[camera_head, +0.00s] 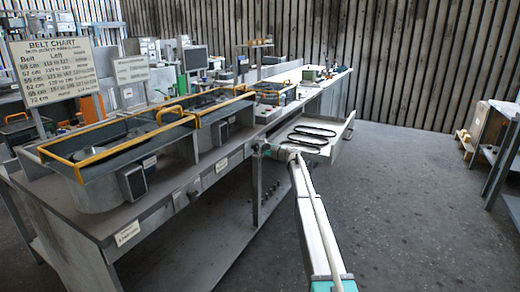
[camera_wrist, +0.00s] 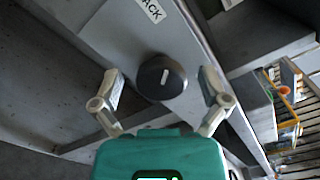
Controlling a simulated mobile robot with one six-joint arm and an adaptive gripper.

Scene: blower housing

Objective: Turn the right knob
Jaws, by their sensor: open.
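In the wrist view, a round black knob (camera_wrist: 162,77) with a white pointer mark sits on the grey front panel (camera_wrist: 205,45). My gripper (camera_wrist: 162,84) is open, with one finger to the left of the knob and one to the right. Both fingers look apart from the knob. In the head view, my gripper (camera_head: 264,149) is at the front edge of the long workbench (camera_head: 150,212), near its far part. The knob there is hidden or too small to tell.
A label ending in "ACK" (camera_wrist: 150,8) is above the knob. On the bench are yellow-railed housings (camera_head: 120,145) and a belt chart sign (camera_head: 53,70). A tray with black belts (camera_head: 312,136) stands beyond my gripper.

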